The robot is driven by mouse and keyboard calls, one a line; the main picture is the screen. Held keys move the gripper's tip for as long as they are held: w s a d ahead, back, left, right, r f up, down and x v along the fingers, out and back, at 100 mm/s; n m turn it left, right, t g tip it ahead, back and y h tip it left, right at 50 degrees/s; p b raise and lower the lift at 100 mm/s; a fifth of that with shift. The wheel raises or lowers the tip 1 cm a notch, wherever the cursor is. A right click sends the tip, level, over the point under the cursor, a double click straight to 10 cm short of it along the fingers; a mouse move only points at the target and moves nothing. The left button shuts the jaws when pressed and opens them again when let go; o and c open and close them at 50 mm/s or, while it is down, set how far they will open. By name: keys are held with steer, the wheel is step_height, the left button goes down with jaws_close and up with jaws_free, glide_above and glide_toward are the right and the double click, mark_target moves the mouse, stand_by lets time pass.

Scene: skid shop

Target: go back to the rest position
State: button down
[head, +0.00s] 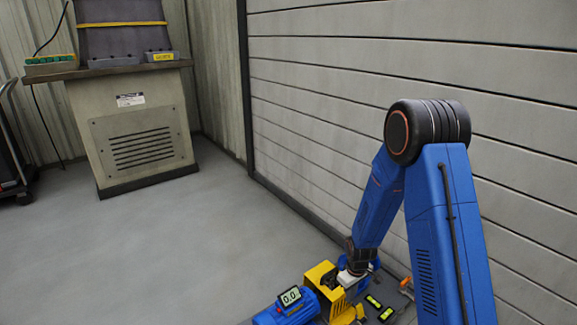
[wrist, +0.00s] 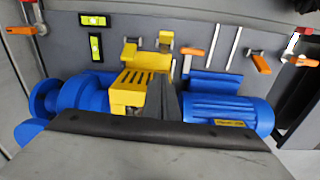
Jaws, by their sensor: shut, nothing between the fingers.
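My gripper (wrist: 165,92) is shut and empty. In the wrist view its grey fingers stand over the middle of a pump set, in front of the yellow coupling guard (wrist: 128,92). The blue motor (wrist: 225,108) lies to the right and the blue pump (wrist: 85,95) to the left. In the head view my blue arm bends down on the right, and my gripper (head: 352,279) is low beside the yellow guard (head: 322,276). Its fingertips are hard to make out there.
Two green levels (wrist: 93,20) (wrist: 96,46) and orange-handled tools (wrist: 260,63) lie behind the pump set. A small display (head: 289,297) reading 0.0 sits on the blue machine. A plank wall (head: 330,90) is close behind my arm. A cabinet (head: 135,140) stands far left; the floor (head: 150,240) between is clear.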

steer(key=s+d+r+m+t, duration=0.1)
steer(key=s+r, duration=0.2)
steer(key=r, duration=0.6)
steer(key=s+d+r+m, duration=0.1)
steer(key=s+r, duration=0.2)
steer(key=r, duration=0.7)
steer(key=s+d+r+m+t, duration=0.1)
steer(key=s+r, duration=0.3)
steer(key=r, duration=0.5)
steer(key=s+d+r+m+t, duration=0.1)
steer(key=s+r, duration=0.5)
steer(key=s, duration=0.5)
steer(key=s+d+r+m+t, duration=0.1)
steer(key=s+r+m, duration=0.1)
steer(key=s+r, duration=0.5)
steer(key=s, duration=0.3)
steer(key=shift+s+r+m, duration=0.2)
steer(key=shift+s+m, duration=0.1)
steer(key=shift+s, duration=0.1)
steer(key=shift+w, duration=0.1)
